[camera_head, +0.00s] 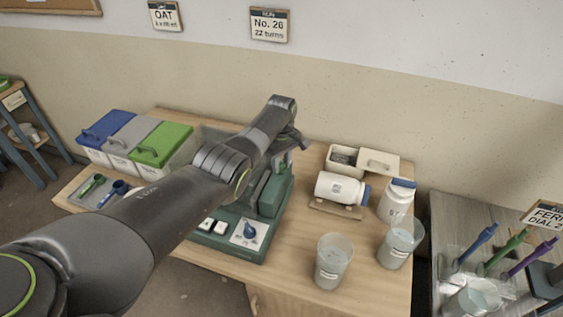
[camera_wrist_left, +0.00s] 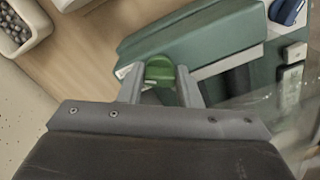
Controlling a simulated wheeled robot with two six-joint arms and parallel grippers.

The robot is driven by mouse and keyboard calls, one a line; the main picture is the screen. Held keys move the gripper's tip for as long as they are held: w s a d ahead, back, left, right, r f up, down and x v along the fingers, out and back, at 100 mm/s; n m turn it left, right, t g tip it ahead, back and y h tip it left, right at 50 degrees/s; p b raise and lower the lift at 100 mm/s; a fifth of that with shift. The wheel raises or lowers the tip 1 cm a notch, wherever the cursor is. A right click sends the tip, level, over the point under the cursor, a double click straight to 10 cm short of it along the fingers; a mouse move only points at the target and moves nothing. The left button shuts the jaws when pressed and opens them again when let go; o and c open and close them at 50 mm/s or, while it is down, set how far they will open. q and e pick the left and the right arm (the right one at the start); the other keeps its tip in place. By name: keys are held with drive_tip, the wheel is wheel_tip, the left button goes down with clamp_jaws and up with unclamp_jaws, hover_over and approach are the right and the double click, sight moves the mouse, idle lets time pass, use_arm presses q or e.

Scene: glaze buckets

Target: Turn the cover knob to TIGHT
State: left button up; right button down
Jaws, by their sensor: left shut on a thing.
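The green machine (camera_head: 270,200) stands on the wooden table, mostly behind my left arm in the head view. In the left wrist view its green body (camera_wrist_left: 190,45) carries a green knob (camera_wrist_left: 160,70), which I take to be the cover knob. My left gripper (camera_wrist_left: 161,88) is shut on this knob, one finger on each side. In the head view the left gripper (camera_head: 287,158) is at the machine's back, and the knob is mostly hidden. I cannot read the knob's setting or any TIGHT mark. My right gripper is not in view.
A blue dial (camera_head: 250,231) and white buttons (camera_head: 220,227) are on the machine's front panel. Lidded bins (camera_head: 163,143) stand left. A lying white bottle (camera_head: 338,188), an upright jar (camera_head: 396,200) and clear cups (camera_head: 332,262) stand right. A white box (camera_head: 378,162) is behind them.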

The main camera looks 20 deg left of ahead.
use_arm(q)
drive_tip(key=o, duration=1)
drive_tip(key=shift+n, duration=0.3)
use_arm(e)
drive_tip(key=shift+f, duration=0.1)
